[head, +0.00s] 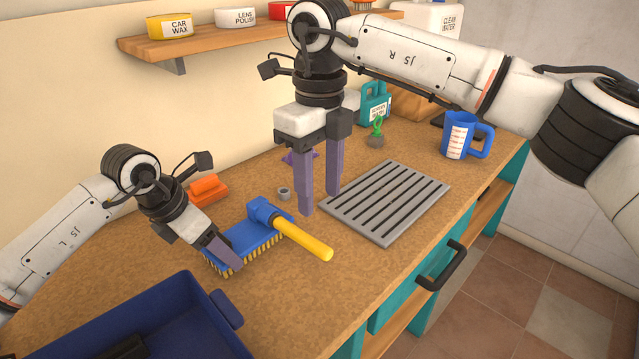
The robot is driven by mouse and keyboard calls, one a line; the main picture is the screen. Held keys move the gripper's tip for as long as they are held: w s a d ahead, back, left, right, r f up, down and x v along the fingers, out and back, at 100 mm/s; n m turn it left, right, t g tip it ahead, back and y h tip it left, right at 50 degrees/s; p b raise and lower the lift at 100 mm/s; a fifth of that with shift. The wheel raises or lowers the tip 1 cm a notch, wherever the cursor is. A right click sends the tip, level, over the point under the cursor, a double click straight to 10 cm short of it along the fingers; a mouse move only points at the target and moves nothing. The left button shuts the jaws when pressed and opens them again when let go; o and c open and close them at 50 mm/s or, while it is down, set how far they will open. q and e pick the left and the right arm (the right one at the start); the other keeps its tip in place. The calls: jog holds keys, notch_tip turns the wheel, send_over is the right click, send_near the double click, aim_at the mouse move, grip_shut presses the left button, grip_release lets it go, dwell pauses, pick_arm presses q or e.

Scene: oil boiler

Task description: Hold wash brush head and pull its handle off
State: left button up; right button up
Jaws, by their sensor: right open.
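The wash brush lies on the workbench, its blue head (248,240) with yellow bristles at the left. Its yellow handle (305,240) sits in a blue socket and points to the lower right. My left gripper (236,268) is at the left end of the brush head, with a finger against its near side. Its other finger is hidden, so its grip is unclear. My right gripper (320,203) is open and empty, pointing down. Its fingers are behind and above the yellow handle in the picture, apart from it.
A grey slotted grate (387,202) lies right of the brush. A blue bin (150,325) stands at front left. An orange brush (208,190), small nut (284,194), teal bottle (376,104) and blue measuring cup (462,137) stand around. The bench front right of the handle is clear.

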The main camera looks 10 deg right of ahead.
aim_at(320, 245)
notch_tip(320, 245, down, 12)
jog(key=shift+r, duration=0.2)
dwell(0.4)
grip_shut()
